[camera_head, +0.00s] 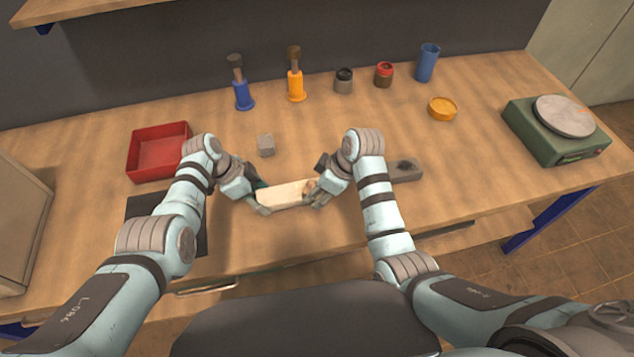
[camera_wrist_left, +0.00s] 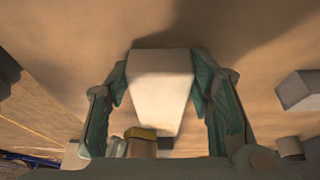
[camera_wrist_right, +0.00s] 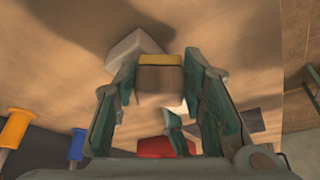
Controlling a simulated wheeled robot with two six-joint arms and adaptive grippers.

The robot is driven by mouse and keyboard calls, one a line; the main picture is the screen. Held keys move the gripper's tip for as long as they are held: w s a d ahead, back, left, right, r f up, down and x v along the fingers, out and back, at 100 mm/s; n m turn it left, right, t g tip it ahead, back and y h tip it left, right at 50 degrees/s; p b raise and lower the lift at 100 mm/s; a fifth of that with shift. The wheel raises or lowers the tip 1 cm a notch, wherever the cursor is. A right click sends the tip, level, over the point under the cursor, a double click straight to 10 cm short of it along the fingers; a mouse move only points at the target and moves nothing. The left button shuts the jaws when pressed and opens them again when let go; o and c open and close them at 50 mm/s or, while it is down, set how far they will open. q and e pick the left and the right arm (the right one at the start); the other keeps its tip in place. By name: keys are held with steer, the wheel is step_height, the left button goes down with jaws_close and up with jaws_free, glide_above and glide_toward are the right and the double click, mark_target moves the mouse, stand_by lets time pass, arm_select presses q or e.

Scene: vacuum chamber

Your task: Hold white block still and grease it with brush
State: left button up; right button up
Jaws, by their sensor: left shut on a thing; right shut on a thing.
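The white block (camera_head: 284,194) is a pale bar near the middle front of the table. My left gripper (camera_head: 260,198) is shut on its left end; in the left wrist view the block (camera_wrist_left: 160,85) sits between both fingers. My right gripper (camera_head: 314,194) is shut on the brush (camera_wrist_right: 160,82), a brown wooden piece with a yellow edge, at the block's right end. The brush is mostly hidden by the gripper in the head view.
A red tray (camera_head: 160,178) and a dark mat (camera_head: 140,207) lie left. A grey cube (camera_head: 266,145) is behind the block, and a grey holder (camera_head: 406,170) is right of my right gripper.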

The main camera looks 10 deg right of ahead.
steer(key=shift+w+a+f, duration=0.1)
steer(key=shift+w+a, duration=0.05)
steer(key=shift+w, duration=1.45)
steer(key=shift+w+a, duration=0.1)
steer(key=shift+w, duration=1.45)
steer(key=shift+r, duration=3.05)
step_height(320, 180, up, 3)
